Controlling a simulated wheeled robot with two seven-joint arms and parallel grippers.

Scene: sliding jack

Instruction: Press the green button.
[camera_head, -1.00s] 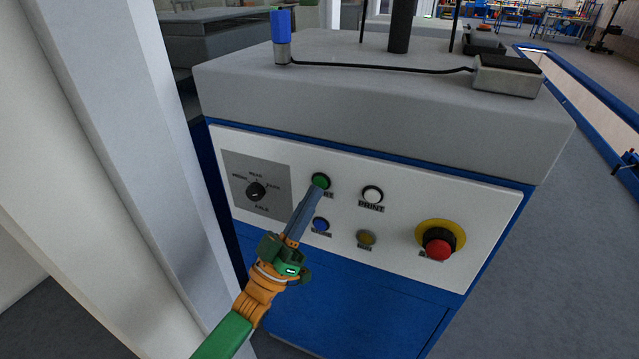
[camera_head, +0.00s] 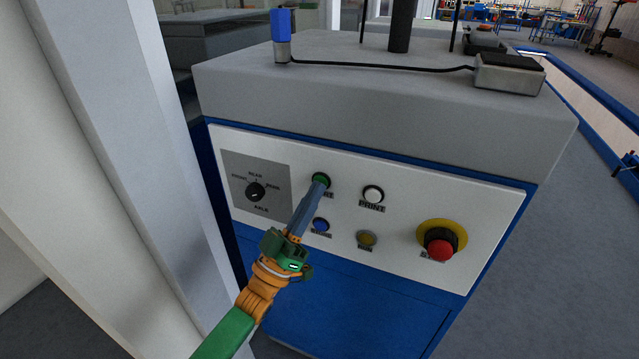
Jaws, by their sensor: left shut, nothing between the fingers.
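The green button (camera_head: 321,177) is at the upper middle of the white control panel (camera_head: 405,228). My left gripper (camera_head: 320,184) comes in from the lower left, shut and empty. Its fingertips are at the green button and cover its lower part, along with part of the label below it. I cannot tell for sure whether the tips touch the button or how far it is pressed. My right gripper is not in view.
A white button (camera_head: 373,194) is right of the green one. A blue button (camera_head: 321,225), a yellow button (camera_head: 366,239) and a red emergency stop (camera_head: 439,246) sit lower. A black rotary knob (camera_head: 256,191) is left. A pale column (camera_head: 120,150) stands left of the machine.

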